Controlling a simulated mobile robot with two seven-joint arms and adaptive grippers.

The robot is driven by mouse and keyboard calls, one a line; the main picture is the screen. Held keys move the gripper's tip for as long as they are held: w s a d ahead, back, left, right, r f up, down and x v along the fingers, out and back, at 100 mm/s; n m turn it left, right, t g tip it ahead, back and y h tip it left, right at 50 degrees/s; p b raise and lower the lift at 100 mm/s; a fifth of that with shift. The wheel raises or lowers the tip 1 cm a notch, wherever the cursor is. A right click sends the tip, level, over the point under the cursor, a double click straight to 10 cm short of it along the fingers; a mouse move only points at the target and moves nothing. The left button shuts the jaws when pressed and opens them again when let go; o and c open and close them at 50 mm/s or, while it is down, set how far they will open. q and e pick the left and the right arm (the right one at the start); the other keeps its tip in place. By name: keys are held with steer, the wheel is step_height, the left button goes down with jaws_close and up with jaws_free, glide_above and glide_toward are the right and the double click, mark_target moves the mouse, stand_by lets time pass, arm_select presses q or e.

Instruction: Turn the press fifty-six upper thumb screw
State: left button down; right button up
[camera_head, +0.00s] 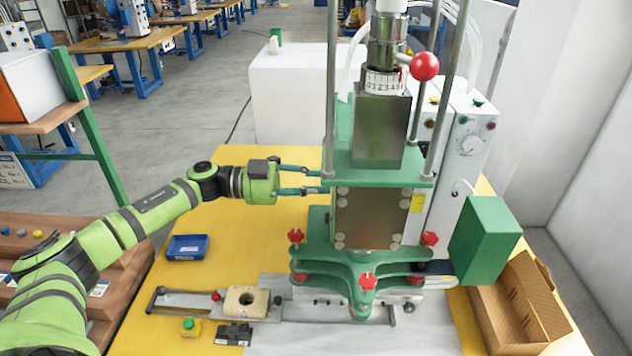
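The green press (352,150) stands on the yellow table, with a grey metal block (370,218) in its middle. Red star-shaped thumb screws show on its lower green plates: one at left (295,236), one at right (430,239) and one at front (368,281). Smaller red knobs show lower down at left (299,277) and right (415,280). I cannot tell from labels which is the upper one. My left gripper (324,181) is open, its two fingers apart and pointing right at the press's left side, above the left thumb screw. It appears empty. My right gripper is not in view.
A blue tray (187,247) lies on the yellow table (232,160) at left. A green box (485,240) and an open cardboard box (518,305) are at right.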

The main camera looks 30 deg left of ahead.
arm_select(q)
steer(key=c, duration=1.1)
jaws_free()
steer(key=shift+o, duration=0.2)
steer(key=shift+a, duration=0.15)
steer(key=v, duration=1.1)
steer(key=shift+s+a, duration=0.15)
steer(key=shift+a, duration=0.2)
